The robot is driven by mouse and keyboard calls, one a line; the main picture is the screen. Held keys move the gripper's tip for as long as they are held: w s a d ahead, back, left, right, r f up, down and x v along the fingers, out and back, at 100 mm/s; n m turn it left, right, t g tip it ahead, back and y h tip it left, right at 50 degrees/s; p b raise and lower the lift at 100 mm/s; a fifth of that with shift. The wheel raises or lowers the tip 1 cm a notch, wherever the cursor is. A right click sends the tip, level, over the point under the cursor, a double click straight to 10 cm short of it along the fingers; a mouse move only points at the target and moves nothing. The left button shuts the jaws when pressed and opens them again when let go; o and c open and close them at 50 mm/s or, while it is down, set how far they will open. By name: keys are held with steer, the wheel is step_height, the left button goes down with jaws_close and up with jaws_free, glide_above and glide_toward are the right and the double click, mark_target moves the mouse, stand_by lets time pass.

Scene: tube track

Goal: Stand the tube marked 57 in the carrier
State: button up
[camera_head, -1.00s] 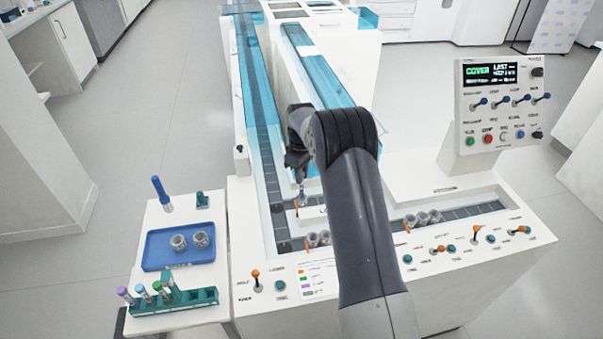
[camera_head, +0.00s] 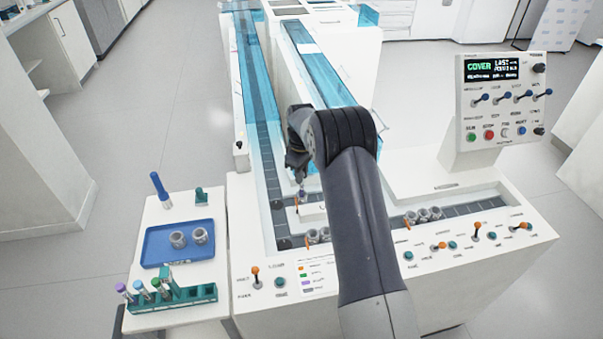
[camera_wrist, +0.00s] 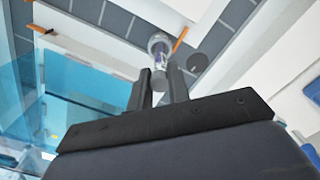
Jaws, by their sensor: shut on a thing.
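My gripper (camera_head: 298,172) is over the near end of the track, left of my arm. More carriers (camera_head: 422,216) stand on the right track.
A blue tray (camera_head: 150,257) at left holds two grey carriers (camera_head: 177,239). A green rack (camera_head: 206,294) in front holds several capped tubes. A blue-capped tube (camera_head: 160,190) stands behind. Teal covers (camera_head: 318,66) line the lanes. A control panel (camera_head: 498,105) rises at right.

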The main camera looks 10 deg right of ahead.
steer(key=o, duration=0.8)
step_height(320, 180, up, 11)
steer(key=shift+f+b, duration=0.1)
steer(key=shift+b, duration=0.3)
stand_by(0.3)
stand_by(0.5)
